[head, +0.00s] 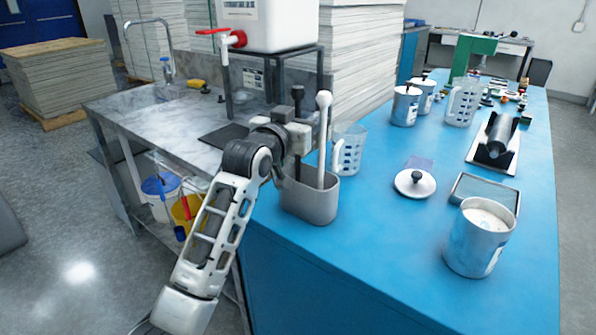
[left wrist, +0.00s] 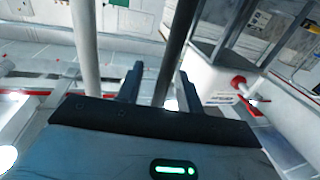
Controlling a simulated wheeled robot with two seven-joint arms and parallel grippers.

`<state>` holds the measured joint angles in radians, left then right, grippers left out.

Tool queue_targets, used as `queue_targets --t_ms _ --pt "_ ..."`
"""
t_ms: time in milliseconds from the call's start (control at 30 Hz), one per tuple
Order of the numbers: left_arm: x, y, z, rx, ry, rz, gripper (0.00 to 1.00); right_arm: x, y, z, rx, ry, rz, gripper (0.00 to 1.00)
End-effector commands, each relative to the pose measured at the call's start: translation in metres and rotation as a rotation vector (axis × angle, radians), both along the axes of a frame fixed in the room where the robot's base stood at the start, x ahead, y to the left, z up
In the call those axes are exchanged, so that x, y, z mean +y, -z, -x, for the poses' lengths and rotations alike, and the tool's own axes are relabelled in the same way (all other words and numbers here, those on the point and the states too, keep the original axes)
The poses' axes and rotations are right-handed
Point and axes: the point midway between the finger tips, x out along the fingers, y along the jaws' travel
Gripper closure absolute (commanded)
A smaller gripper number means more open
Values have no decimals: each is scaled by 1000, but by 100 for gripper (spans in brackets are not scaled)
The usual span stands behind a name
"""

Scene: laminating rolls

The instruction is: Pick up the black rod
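A rod with a black top (head: 298,94) stands upright in a grey oval holder (head: 312,204), beside a white rod (head: 324,135) with a rounded top. My left gripper (head: 301,133) is at the rods just above the holder and hides part of the black-topped rod. In the left wrist view, a darker grey rod (left wrist: 176,48) passes between the two fingers of my left gripper (left wrist: 159,88). Gaps show on both sides of it, so the fingers look open. A lighter rod (left wrist: 85,45) is left of the fingers. My right gripper is not in view.
A clear measuring jug (head: 349,150) stands close right of the holder. A white tank (head: 268,22) with a red tap is behind. A black roller (head: 498,134) on a stand, a lid (head: 415,183) and a metal pot (head: 478,240) are on the blue table (head: 400,270).

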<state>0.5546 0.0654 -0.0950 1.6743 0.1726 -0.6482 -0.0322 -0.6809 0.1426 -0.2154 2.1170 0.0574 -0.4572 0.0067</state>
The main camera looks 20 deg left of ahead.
Motion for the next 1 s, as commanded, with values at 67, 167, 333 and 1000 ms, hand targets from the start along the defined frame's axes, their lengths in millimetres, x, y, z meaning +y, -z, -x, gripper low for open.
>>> queue_targets --t_ms 67,167,333,1000 --pt "-1 0 -2 0 1 0 64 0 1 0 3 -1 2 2" --pt "-1 0 -2 0 1 0 64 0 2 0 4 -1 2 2" --pt "-1 0 -2 0 0 0 89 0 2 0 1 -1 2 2" --pt "0 -25 -2 -5 0 0 100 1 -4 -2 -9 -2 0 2"
